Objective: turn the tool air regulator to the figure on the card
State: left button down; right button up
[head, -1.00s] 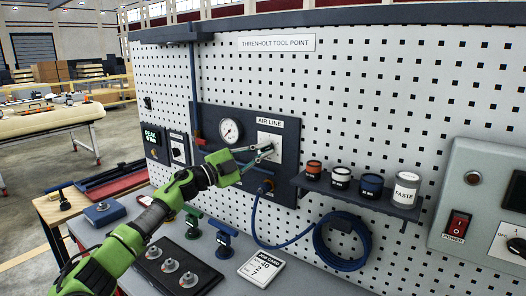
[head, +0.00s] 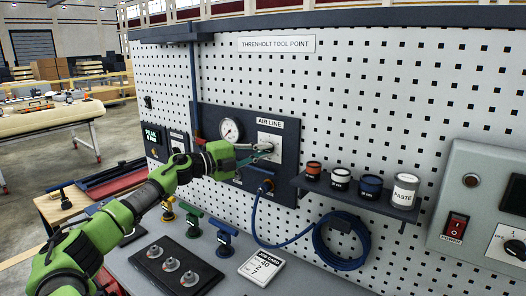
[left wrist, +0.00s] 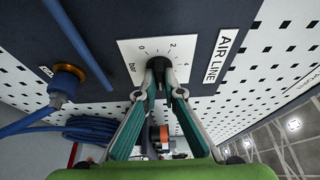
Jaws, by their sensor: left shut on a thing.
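The air regulator's black knob (left wrist: 158,66) sits on a white scale plate (left wrist: 128,52) marked bar, with 0, 2 and 4 readable. My left gripper (left wrist: 161,88) is shut on the knob, a finger on each side. In the head view the left gripper (head: 258,153) reaches the plate (head: 270,139) under the AIR LINE label and hides most of the knob. Which figure the knob points to cannot be told. A round pressure gauge (head: 229,130) is left of the plate; its reading is too small to tell. The job card (head: 261,266) lies on the bench, its figures small.
A blue hose (head: 256,215) runs from a fitting below the plate to a coil (head: 340,241). A shelf (head: 360,202) with several pots stands to the right.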

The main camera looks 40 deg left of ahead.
pick_arm(q)
jog(key=c, duration=2.2)
grip_release()
jog(key=shift+o, duration=0.2)
jog(key=shift+s+f, duration=0.1)
jog(key=v, duration=1.1)
jog(key=shift+s+a, duration=0.2)
jog(key=shift+s, duration=0.15)
